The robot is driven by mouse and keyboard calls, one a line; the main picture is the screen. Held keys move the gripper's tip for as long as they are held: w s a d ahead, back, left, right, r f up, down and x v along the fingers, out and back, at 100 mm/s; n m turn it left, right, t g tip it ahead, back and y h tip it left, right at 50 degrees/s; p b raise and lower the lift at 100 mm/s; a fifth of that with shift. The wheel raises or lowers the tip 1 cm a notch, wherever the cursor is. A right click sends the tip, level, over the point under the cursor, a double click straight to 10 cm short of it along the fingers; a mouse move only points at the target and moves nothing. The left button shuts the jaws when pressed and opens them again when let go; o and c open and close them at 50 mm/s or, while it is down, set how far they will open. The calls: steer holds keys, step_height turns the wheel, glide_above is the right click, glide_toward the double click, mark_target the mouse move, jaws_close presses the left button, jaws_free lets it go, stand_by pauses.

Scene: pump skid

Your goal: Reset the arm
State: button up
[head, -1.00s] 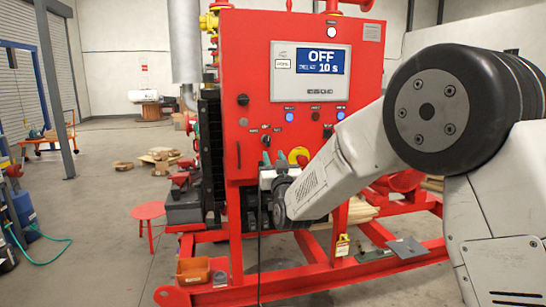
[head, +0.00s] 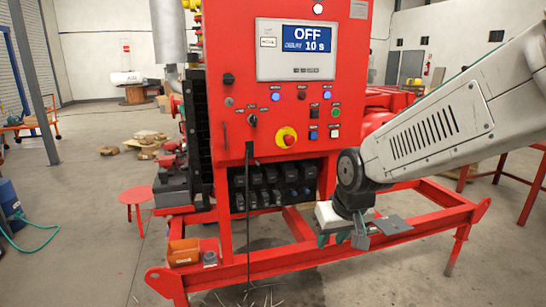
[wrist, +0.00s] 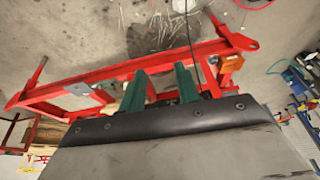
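My gripper (head: 341,241) hangs at the lower right in the head view, pointing down over the front rail of the red skid frame (head: 415,239). Its green fingers stand apart with a gap between them in the wrist view (wrist: 161,88), and I see nothing held. My arm comes in from the right. The red control cabinet (head: 226,130) stands left of my arm. Its display (head: 307,39) reads OFF and 10 s.
A black cable (head: 248,215) hangs down the cabinet front to the floor. A grey plate (head: 391,225) lies close right of my gripper. A red stool (head: 136,196) stands left; the floor around it is open.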

steer(key=s+d+r+m+g, duration=0.1)
steer(key=s+d, duration=0.3)
steer(key=s, duration=0.4)
steer(key=s+d+r+m+h, duration=0.1)
steer(key=s+d+r, duration=0.2)
steer(key=s+d, duration=0.2)
steer(key=s+d+r+m+g, duration=0.1)
steer(key=s+d, duration=0.3)
steer(key=s, duration=0.8)
steer(key=shift+d+r+g, duration=0.25)
steer(key=shift+r+g, duration=0.05)
steer(key=shift+r, duration=0.5)
steer(key=shift+o, duration=0.5)
steer(key=shift+s, duration=0.1)
